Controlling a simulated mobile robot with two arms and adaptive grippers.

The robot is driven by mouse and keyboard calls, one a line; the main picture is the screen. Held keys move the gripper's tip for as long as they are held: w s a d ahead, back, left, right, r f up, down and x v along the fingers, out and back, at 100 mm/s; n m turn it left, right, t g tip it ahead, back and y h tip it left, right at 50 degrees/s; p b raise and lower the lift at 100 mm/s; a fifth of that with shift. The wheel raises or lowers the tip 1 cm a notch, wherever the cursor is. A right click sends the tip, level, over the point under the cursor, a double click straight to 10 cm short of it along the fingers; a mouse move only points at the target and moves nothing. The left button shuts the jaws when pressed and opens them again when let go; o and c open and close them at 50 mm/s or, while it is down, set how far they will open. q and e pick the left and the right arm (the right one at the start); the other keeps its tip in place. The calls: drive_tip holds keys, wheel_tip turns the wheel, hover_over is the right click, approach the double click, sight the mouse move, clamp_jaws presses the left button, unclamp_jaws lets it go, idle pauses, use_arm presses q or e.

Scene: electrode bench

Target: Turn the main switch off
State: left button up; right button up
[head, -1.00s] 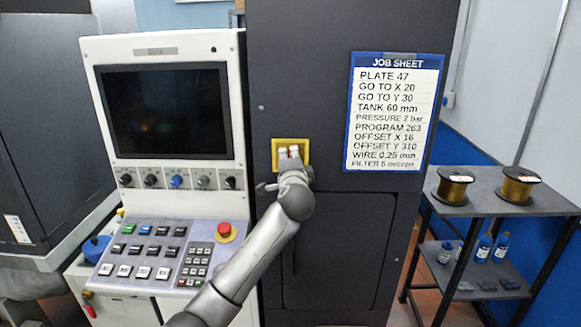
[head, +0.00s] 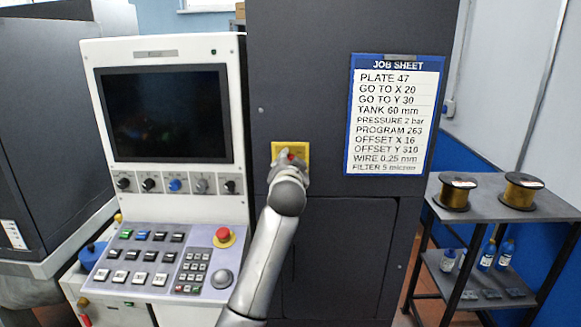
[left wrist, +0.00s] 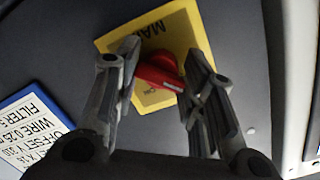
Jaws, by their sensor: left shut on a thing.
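The main switch is a red knob (left wrist: 158,72) on a yellow plate (left wrist: 182,32) with partly hidden dark lettering. In the head view the yellow plate (head: 304,150) sits on the dark cabinet front, and only a little of the red knob (head: 291,157) shows. My left gripper (head: 288,160) is at the plate and covers most of the knob. In the left wrist view its two fingers (left wrist: 160,68) stand on either side of the red knob, shut on it. The knob lies slanted in that picture. My right gripper is in neither view.
A control panel with a dark screen (head: 170,112), several buttons and a red emergency stop (head: 224,236) stands left of my arm. A job sheet (head: 394,115) hangs right of the switch. A side table (head: 490,205) with two wire spools stands at the right.

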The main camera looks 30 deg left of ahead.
use_arm(q)
drive_tip(key=shift+r+n, duration=0.15)
drive_tip(key=shift+n, duration=0.15)
idle(0.4)
drive_tip(key=o, duration=0.8)
drive_tip(key=shift+a, duration=0.15)
drive_tip(key=v, duration=1.2)
drive_tip(key=shift+s+f, duration=0.1)
drive_tip(key=shift+f, duration=0.1)
drive_tip(key=shift+f, duration=0.1)
